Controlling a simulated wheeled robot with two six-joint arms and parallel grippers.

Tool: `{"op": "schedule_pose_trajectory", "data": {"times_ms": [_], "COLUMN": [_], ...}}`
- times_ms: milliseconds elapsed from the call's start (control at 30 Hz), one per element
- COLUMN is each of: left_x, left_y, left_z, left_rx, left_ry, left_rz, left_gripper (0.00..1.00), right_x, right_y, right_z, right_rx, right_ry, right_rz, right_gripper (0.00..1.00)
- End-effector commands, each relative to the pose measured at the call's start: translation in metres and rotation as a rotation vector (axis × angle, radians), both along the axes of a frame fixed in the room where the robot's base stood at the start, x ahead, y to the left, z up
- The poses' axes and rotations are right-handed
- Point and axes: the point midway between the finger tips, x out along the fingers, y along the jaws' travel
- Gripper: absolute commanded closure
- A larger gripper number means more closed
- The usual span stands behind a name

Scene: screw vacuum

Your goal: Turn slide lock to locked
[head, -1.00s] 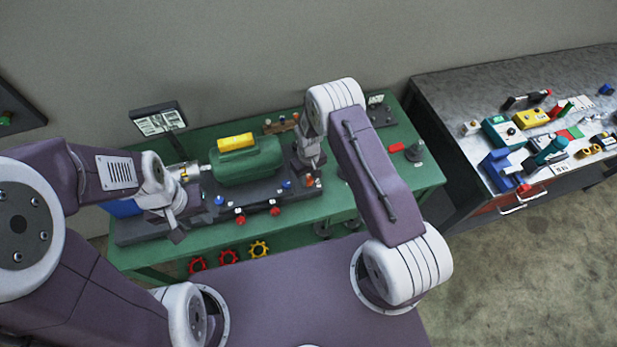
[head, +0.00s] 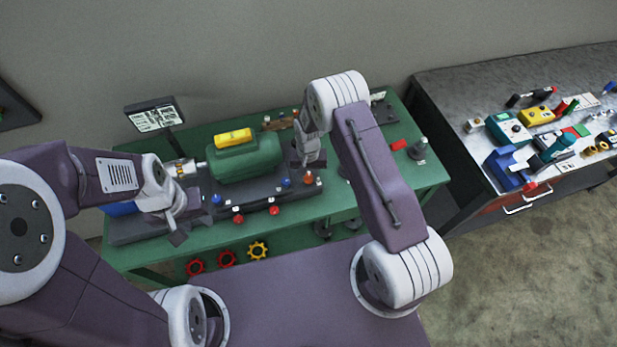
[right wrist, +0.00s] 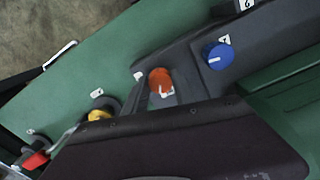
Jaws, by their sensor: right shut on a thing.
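I cannot make out which part is the slide lock. A green motor-like machine (head: 245,158) with a yellow top block (head: 234,138) sits on a dark base on the green table. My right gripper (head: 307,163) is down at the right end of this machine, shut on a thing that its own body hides. In the right wrist view, a dark part of the hand covers the lower middle. Just beyond it are an orange knob (right wrist: 160,81) with a white mark and a blue knob (right wrist: 218,55). My left gripper (head: 178,226) hovers near the base's left front; its jaw gap is unclear.
Red knobs (head: 238,218) line the base's front. A grey workbench (head: 450,88) with several tools stands to the right. A small sign panel (head: 155,118) rises at the back left.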

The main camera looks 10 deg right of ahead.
Motion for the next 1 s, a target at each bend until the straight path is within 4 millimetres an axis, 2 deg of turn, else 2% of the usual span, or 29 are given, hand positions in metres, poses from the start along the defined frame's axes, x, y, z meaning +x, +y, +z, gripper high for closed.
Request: {"op": "schedule_pose_trajectory", "data": {"times_ms": [400, 1000], "left_x": [0.000, 0.000], "left_y": [0.000, 0.000], "left_z": [-0.021, -0.036], "left_rx": [0.000, 0.000], "left_ry": [0.000, 0.000], "left_rz": [0.000, 0.000], "left_gripper": [0.64, 0.64], "right_x": [0.000, 0.001], "right_y": [0.001, 0.002], "right_z": [-0.002, -0.001], "right_rx": [-0.001, -0.001], "right_ry": [0.002, 0.001], "right_rz": [-0.391, -0.894], "right_gripper": [1.00, 1.00]}}
